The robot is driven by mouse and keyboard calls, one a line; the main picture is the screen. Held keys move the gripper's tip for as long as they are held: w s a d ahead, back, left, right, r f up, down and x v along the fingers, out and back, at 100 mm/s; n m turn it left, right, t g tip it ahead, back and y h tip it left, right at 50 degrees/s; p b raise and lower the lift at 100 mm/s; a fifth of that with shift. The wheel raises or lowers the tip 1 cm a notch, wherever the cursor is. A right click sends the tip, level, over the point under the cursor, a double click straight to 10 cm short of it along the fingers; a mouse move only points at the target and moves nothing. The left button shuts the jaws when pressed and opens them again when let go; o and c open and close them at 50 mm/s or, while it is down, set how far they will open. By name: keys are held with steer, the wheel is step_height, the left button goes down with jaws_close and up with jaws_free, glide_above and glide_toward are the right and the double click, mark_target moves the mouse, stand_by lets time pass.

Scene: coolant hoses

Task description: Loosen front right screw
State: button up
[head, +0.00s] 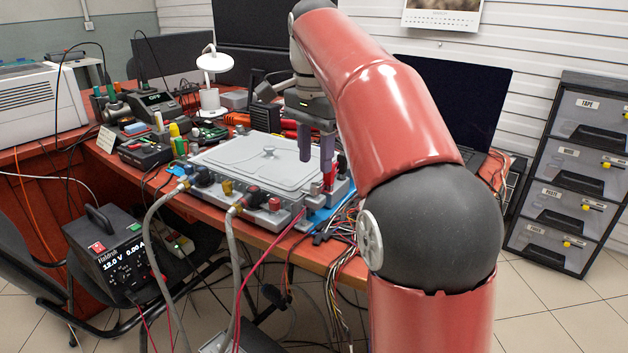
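A grey flat housing with a raised lid (235,154) lies on the red workbench. Black and red hose fittings (252,197) sit along its front edge, with grey hoses (236,255) hanging down from them. A small grey screw-like knob (316,188) stands at the housing's front right corner; it is too small to tell whether it is tight or loose. My gripper (316,160) points down above the right end of the housing, behind this knob. Its two fingers look apart, with nothing clearly seen between them. A red part (329,182) shows just under the right finger; I cannot tell whether they touch.
Loose coloured wires (347,235) hang off the bench to the right of the housing. A power supply (115,250) stands at the lower left. Tools and instruments crowd the bench behind the housing. A dark laptop screen (465,95) stands behind my arm.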

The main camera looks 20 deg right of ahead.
mark_target(316, 185)
step_height(316, 185, down, 5)
steer(key=shift+f+b, duration=0.1)
steer(key=shift+b, duration=0.5)
jaws_close()
